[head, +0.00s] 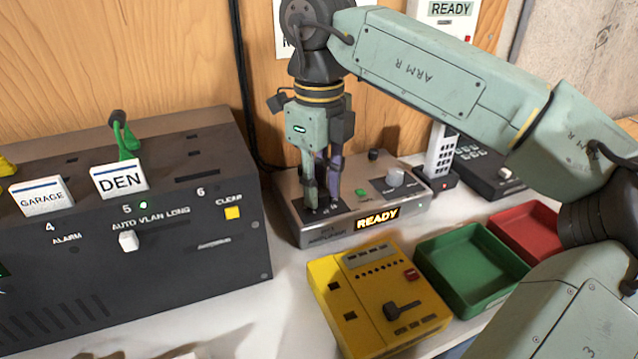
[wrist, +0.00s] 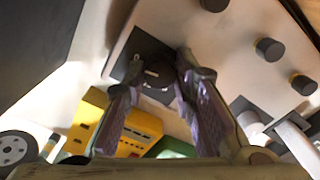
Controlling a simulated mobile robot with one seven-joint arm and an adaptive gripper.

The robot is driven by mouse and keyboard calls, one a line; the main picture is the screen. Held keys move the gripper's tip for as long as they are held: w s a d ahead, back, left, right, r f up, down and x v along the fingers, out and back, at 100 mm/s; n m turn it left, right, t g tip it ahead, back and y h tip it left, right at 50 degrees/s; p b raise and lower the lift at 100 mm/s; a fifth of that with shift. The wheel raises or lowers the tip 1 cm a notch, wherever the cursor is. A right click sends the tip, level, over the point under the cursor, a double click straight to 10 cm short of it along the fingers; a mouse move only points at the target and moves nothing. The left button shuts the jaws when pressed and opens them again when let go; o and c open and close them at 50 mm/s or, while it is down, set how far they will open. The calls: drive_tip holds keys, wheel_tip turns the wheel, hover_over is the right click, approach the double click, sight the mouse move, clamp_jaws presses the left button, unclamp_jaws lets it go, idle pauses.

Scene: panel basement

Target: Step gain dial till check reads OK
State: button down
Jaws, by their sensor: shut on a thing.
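A grey metal box (head: 290,195) with a lit display (head: 378,218) reading READY stands at the middle of the bench. My gripper (head: 322,207) points down onto a dark plate at the left of its top. The wrist view shows my gripper (wrist: 162,72) with its fingers shut on a small dark dial (wrist: 155,85). The fingers hide much of that dial, so its setting cannot be read. The box's small labels are too blurred to read.
A large dark switch box (head: 200,260) with DEN and GARAGE tags stands left. A yellow device (head: 340,318), a green tray (head: 440,265) and a red tray (head: 535,207) lie in front and to the right. A wall unit (head: 450,8) also reads READY.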

sight(320, 192)
drive_tip(key=c, duration=1.3)
unclamp_jaws()
wheel_tip(320, 192, up, 8)
drive_tip(key=shift+f, duration=0.2)
drive_tip(key=shift+f, duration=0.1)
